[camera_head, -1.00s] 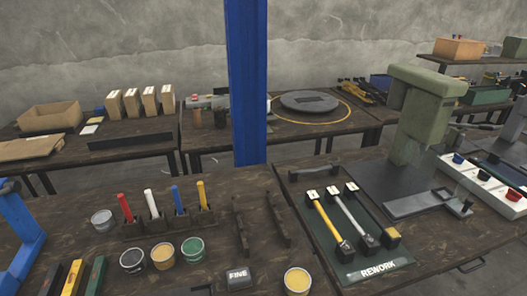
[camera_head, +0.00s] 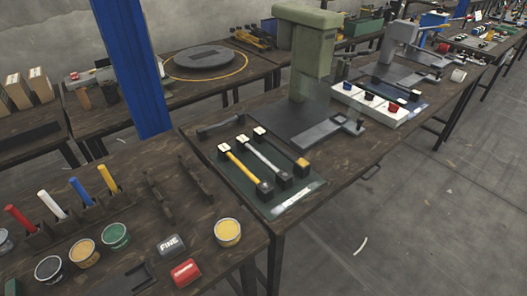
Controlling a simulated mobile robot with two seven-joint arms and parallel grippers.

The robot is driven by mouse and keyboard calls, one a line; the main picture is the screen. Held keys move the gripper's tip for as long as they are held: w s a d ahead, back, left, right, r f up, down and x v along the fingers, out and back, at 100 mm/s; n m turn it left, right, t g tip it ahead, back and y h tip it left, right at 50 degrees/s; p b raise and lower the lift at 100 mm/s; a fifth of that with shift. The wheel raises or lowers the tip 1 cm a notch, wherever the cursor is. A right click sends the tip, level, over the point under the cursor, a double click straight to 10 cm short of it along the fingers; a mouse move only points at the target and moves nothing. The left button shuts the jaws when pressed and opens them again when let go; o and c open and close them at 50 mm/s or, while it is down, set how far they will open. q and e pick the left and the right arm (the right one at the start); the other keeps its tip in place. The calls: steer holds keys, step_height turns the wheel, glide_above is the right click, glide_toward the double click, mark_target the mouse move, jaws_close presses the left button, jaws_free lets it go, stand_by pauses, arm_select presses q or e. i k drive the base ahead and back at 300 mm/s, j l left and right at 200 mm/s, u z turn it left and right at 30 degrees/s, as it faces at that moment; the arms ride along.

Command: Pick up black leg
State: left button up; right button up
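The black leg (camera_head: 281,149) lies on the dark green rework tray (camera_head: 243,189), the rightmost of three legs side by side. It is a thin dark bar with a pale-topped block at its far end and a block with a yellowish top at its near end. A silver leg (camera_head: 262,158) lies in the middle and a yellow leg (camera_head: 243,167) on the left. Neither of my grippers is in view.
A green press (camera_head: 312,60) stands behind the tray, with a white button box (camera_head: 368,105) to its right. Paint tins, including a yellow one (camera_head: 228,232), and a red block (camera_head: 186,272) are on the left table. Bare floor (camera_head: 440,220) lies to the right.

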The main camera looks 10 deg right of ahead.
mark_target(301, 166)
steer(key=l+u, duration=0.2)
steer(key=u, duration=0.3)
steer(key=i+l+u, duration=0.1)
steer(key=l+u, duration=0.25)
steer(key=l, duration=0.7)
steer(key=l+u, duration=0.3)
steer(key=l, duration=0.8)
